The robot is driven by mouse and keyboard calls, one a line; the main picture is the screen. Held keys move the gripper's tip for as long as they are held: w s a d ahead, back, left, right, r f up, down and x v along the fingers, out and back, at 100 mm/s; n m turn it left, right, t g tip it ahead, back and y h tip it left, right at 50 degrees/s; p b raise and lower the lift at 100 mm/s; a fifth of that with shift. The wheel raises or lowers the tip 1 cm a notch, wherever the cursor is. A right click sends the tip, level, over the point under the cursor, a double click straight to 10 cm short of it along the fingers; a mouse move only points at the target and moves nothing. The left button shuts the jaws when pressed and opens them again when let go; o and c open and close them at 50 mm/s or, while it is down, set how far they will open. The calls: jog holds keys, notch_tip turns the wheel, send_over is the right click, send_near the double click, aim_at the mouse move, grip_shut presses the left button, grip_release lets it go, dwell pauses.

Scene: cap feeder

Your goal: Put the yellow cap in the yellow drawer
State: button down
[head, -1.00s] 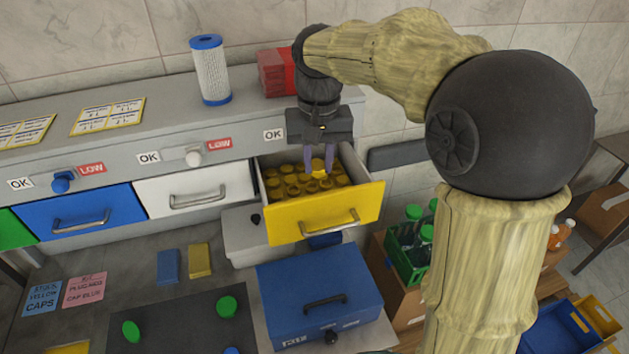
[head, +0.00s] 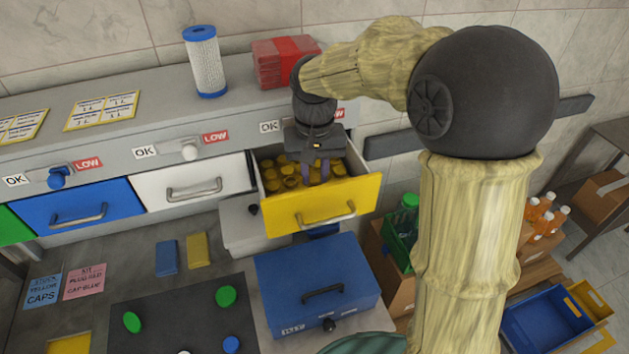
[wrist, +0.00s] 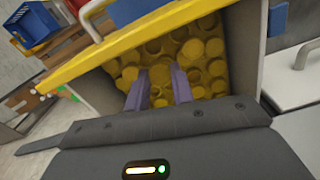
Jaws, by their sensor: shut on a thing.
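The yellow drawer (head: 295,218) stands open at the right end of the feeder, full of yellow caps. Its yellow front also shows in the wrist view (wrist: 112,50). My gripper (head: 316,179) reaches down inside the drawer, its purple fingers among the caps. In the wrist view my gripper (wrist: 160,78) is shut on a yellow cap (wrist: 160,76) that shows between the fingers. The held cap is hard to tell apart from the loose caps behind it, and I cannot tell whether it touches them.
A white drawer (head: 195,187) and a blue drawer (head: 80,213) sit to the left, both shut. A blue box (head: 315,275) stands below the open drawer. A dark mat (head: 180,315) holds green and blue caps. A red stack (head: 285,62) stands on top of the feeder.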

aim_at(315, 177)
jog(key=shift+f+p, duration=0.4)
jog(key=shift+f, duration=1.5)
jog(key=shift+f, duration=0.1)
jog(key=c, duration=1.5)
grip_release()
notch_tip(315, 177, up, 12)
jog(key=shift+r+b, duration=0.15)
jog(key=shift+b, duration=0.75)
